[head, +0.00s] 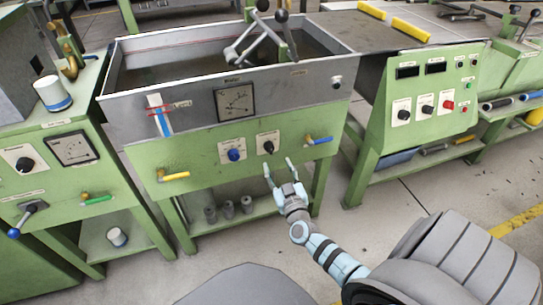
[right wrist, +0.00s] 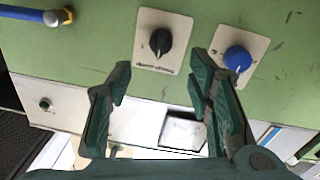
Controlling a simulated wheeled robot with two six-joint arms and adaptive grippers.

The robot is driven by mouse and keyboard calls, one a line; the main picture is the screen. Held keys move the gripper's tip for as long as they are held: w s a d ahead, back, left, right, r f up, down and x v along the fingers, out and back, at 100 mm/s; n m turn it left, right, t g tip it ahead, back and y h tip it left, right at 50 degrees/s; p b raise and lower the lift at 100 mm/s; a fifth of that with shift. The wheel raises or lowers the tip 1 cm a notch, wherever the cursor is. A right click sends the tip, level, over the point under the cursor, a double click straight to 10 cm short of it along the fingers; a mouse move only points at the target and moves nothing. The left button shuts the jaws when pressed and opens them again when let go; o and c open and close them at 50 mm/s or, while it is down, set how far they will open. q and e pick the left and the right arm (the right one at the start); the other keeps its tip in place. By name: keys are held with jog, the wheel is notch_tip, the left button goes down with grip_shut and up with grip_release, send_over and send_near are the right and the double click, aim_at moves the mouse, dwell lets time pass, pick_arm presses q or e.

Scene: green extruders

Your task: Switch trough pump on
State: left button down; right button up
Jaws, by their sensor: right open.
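A black rotary switch (head: 268,147) on a pale label plate sits on the green front panel of the trough (head: 200,125). In the right wrist view, the switch (right wrist: 160,41) shows between and beyond the fingertips, with upside-down lettering too small to read surely. My left gripper is out of view.
A blue-handled tap (head: 318,141) sticks out right of the switch, and a yellow-handled tap (head: 174,176) at the left. A square gauge (head: 235,102) is above. Another green control cabinet (head: 425,110) stands to the right. The floor in front is clear.

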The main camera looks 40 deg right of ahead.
aim_at(271, 152)
jog(key=x, duration=0.1)
jog(key=b+x, duration=0.1)
jog(key=x, duration=0.1)
jog(key=shift+f, duration=0.3)
jog(key=b+x, duration=0.2)
jog(key=x, duration=0.2)
jog(key=shift+w, duration=0.3)
jog(key=shift+w+d+r, duration=0.15)
jog(key=shift+w+d, duration=0.05)
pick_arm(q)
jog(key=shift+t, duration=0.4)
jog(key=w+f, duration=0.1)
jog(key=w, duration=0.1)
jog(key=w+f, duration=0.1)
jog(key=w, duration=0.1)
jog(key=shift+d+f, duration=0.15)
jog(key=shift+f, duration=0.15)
pick_arm(e)
jog(key=shift+c, duration=0.2)
grip_shut()
